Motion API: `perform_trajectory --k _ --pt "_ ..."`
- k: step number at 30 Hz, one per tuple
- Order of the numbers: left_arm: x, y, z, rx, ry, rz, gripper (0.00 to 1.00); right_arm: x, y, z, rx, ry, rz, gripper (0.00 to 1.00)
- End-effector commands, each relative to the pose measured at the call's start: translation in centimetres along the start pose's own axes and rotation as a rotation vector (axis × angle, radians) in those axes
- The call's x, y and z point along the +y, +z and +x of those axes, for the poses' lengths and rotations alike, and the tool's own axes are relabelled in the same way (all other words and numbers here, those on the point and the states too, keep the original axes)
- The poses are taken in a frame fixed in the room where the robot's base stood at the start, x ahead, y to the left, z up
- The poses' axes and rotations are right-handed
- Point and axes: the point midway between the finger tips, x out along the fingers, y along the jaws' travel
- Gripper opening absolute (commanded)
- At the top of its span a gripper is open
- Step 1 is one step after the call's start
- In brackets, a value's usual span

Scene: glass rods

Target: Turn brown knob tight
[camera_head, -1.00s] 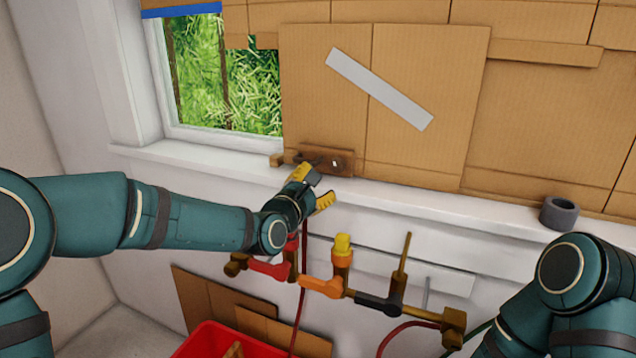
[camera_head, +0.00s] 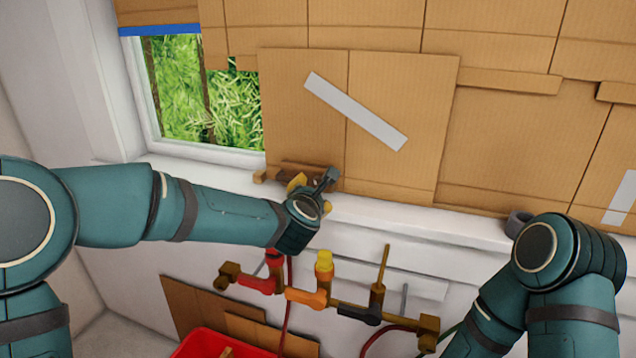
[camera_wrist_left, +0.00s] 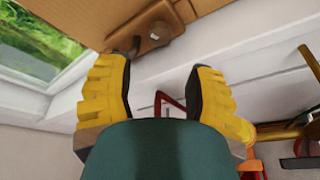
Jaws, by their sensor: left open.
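A brown wooden block (camera_head: 310,170) with a dark metal fitting stands on the window sill against the cardboard. In the left wrist view, a round brown knob (camera_wrist_left: 157,33) sits on the brown block, with a dark bent rod beside it. My left gripper (camera_head: 312,192) is at the sill in front of the block and hides part of it. In the left wrist view, its yellow fingers (camera_wrist_left: 160,78) are spread with nothing between them, and the knob lies beyond their tips, apart from them. My right arm is at the lower right; its gripper is out of view.
Below the sill runs a brass pipe (camera_head: 345,303) with red, orange and dark handles and a yellow cap (camera_head: 324,261). A red bin (camera_head: 205,342) stands at the bottom. A grey ring (camera_head: 517,223) sits on the sill near my right arm.

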Motion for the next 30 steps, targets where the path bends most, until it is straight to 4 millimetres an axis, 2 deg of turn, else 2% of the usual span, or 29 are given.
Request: perform_trajectory --k 9,15,21,30 --pt "-0.1 0.0 6.4 0.0 -0.001 -0.001 0.54 -0.1 -0.2 -0.4 0.004 0.0 0.001 0.47" --pt "0.0 0.0 9.4 0.0 0.0 -0.002 0.54 -0.2 -0.3 -0.6 0.006 0.001 0.002 0.47" --pt "0.0 0.0 10.8 -0.001 0.0 0.0 0.54 -0.3 -0.3 -0.7 0.008 0.001 0.002 0.47" --pt "0.0 0.0 11.0 -0.001 -0.001 0.0 0.54 -0.3 -0.4 -0.7 0.008 0.001 0.002 0.47"
